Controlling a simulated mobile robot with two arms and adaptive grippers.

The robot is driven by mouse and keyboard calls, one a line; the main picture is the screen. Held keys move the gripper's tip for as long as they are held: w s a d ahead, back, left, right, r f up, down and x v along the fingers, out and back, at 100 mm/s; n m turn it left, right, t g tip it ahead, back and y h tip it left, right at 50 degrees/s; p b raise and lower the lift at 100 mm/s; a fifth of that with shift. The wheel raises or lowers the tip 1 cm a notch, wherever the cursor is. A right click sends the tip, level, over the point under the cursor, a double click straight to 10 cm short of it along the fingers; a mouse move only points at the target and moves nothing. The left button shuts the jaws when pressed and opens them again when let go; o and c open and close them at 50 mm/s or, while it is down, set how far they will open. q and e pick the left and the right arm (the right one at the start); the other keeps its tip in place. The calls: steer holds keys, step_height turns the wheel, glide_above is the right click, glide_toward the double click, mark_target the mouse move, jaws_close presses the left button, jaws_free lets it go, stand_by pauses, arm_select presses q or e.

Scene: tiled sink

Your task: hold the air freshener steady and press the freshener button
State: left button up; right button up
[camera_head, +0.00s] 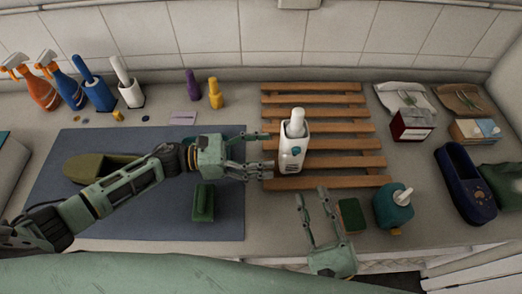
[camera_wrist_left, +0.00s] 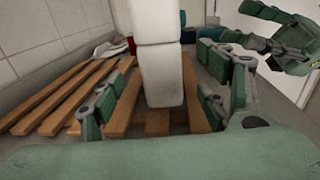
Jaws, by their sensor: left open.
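The white air freshener (camera_head: 291,158) stands upright on a slatted wooden rack (camera_head: 349,126), with a rounded white top and a small teal round mark on its front. My left gripper (camera_head: 267,155) is open just left of it, fingers pointing at it. In the left wrist view the freshener's white body (camera_wrist_left: 162,75) rises between the spread fingers (camera_wrist_left: 150,110), and I cannot tell whether they touch it. My right gripper (camera_head: 316,193) is open and empty in front of the rack; it also shows at the upper right of the wrist view (camera_wrist_left: 272,30). I cannot make out the button for certain.
A green sponge (camera_head: 351,215) and a teal soap bottle (camera_head: 394,206) stand right of my right gripper. Spray bottles (camera_head: 42,92) stand at the back left.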

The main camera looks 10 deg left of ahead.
mark_target(280, 152)
arm_select(q)
steer(key=x, duration=0.7)
steer(key=shift+d, duration=0.3)
steer(key=c, duration=1.5)
steer(key=shift+c, duration=0.3)
arm_select(e)
jaws_close()
